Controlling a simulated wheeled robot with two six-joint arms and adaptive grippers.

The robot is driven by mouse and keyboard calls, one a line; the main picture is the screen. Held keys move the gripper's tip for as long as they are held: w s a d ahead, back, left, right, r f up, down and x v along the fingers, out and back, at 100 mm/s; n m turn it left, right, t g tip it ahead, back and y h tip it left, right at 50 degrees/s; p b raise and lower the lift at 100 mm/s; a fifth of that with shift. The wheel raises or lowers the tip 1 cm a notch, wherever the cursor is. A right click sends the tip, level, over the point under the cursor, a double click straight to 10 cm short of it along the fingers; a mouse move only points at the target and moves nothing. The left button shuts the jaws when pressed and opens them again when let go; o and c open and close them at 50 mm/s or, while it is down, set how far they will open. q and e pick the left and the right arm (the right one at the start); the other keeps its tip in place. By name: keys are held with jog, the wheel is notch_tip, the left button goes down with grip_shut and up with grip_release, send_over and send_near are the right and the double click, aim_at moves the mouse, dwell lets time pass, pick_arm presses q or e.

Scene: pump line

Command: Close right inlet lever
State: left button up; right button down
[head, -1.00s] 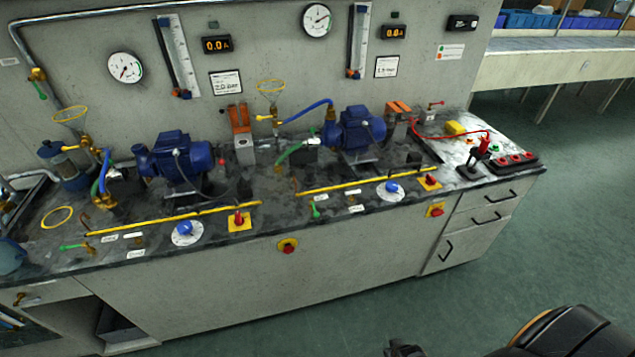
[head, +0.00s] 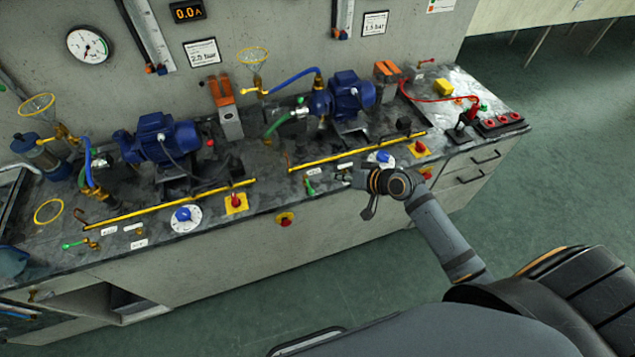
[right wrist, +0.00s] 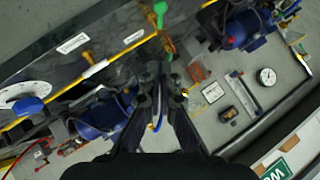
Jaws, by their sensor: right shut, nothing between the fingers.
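The right inlet lever looks to be the small green lever (head: 310,187) on a brass valve near the bench's front edge, in front of the right pump (head: 345,95). In the right wrist view a green lever (right wrist: 160,11) shows at the top, beyond the fingertips, with the brass valve body below it. My right gripper (head: 346,177) is over the front edge of the bench, just right of the green lever and apart from it. Its fingers (right wrist: 161,72) are shut and empty in the right wrist view. My left gripper is not in view.
A yellow rail (head: 355,152) runs behind the lever. A blue knob on a white dial (head: 380,157) and a red switch on a yellow plate (head: 420,149) stand right of the gripper. The left pump (head: 160,140) has a similar green lever (head: 75,243). Floor in front is clear.

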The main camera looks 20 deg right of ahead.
aim_at(308, 183)
jog(key=x, duration=0.7)
jog(key=shift+w+a+f+p, duration=0.15)
jog(key=shift+w+a+p, duration=0.1)
jog(key=shift+w+p, duration=0.1)
jog(key=shift+s+a+f+p, duration=0.15)
jog(key=shift+a+f, duration=0.15)
jog(key=shift+f, duration=0.25)
jog(key=shift+s+a+f+p, duration=0.15)
jog(key=shift+a+f, duration=0.2)
jog(key=shift+f, duration=0.2)
jog(key=shift+a+f, duration=0.3)
jog(key=shift+f, duration=0.15)
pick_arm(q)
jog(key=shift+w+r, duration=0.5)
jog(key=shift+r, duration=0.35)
